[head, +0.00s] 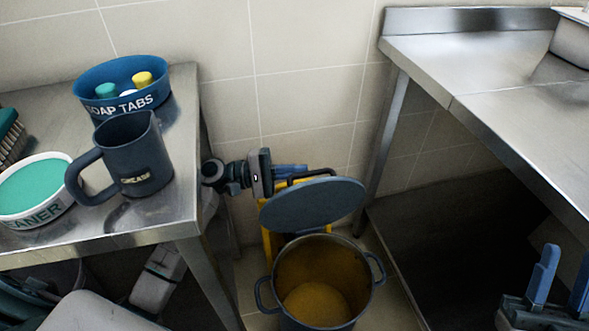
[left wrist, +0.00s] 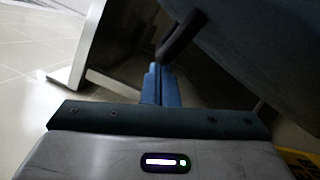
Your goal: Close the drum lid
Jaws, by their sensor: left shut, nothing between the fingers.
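The drum (head: 272,291) is a dark blue pot with side handles and yellowish contents, standing on the floor between the tables. Its round blue-grey lid (head: 312,208) stands open, tilted up at the drum's back rim. My left gripper (head: 292,170) is behind the lid's upper edge, fingers shut with nothing between them. In the left wrist view my shut blue fingers (left wrist: 160,85) are close to a dark handle (left wrist: 180,38) on the lid (left wrist: 260,45); contact cannot be told. My right gripper (head: 562,280) is at the lower right, its blue fingers apart and empty.
A left metal table (head: 110,240) holds a dark mug (head: 135,155), a blue soap-tabs tub (head: 125,105) and a cleaner tub (head: 40,205). A metal counter (head: 470,60) stands at right. Something yellow (head: 268,245) is behind the drum, near the tiled wall.

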